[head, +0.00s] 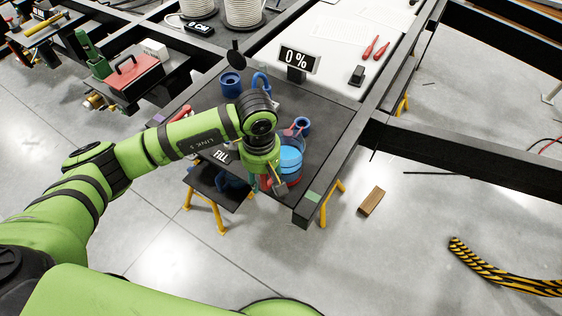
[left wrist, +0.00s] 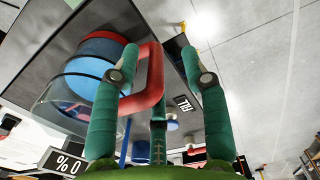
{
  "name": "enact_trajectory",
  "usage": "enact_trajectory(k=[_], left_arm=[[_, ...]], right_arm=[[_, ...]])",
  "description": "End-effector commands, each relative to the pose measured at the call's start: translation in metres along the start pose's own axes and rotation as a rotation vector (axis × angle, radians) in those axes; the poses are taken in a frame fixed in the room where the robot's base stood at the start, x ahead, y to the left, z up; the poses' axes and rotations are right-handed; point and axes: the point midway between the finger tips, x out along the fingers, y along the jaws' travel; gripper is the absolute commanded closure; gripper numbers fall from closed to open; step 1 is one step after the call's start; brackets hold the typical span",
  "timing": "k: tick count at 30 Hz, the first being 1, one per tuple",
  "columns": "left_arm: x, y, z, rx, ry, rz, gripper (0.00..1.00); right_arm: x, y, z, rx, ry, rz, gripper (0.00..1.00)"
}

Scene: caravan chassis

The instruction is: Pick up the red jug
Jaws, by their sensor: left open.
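The red jug (head: 291,158) has a clear body with blue inside and red parts. It stands near the front edge of a dark tabletop (head: 330,115). In the left wrist view the jug (left wrist: 90,75) is at the left, and its red handle (left wrist: 153,80) lies between my two green fingers. My left gripper (head: 270,184) is at the near side of the jug, partly covering it. In the left wrist view my left gripper (left wrist: 160,55) is open, with a gap visible around the handle. My right gripper is not in view.
A "0 %" sign (head: 297,58) stands farther back. A "FILL" label (head: 221,155) is left of the gripper. A black chassis beam (head: 450,145) runs to the right.

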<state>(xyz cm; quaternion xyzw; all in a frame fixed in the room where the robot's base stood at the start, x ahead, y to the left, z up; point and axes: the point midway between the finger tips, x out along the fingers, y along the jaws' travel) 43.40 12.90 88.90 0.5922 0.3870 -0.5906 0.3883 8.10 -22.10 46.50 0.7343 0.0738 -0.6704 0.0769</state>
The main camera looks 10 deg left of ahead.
Motion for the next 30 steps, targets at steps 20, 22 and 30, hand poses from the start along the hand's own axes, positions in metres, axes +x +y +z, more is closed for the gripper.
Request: enact_trajectory(k=[20,22,30], left_arm=[[0.030,0.002,-0.001,0.000,0.000,0.000,1.00],[0.030,0.002,-0.001,-0.001,0.000,0.000,1.00],[0.030,0.002,-0.001,-0.001,0.000,0.000,0.55]], right_arm=[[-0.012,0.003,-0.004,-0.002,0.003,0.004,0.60],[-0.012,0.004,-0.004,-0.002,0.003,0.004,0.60],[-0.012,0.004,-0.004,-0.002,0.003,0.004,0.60]])
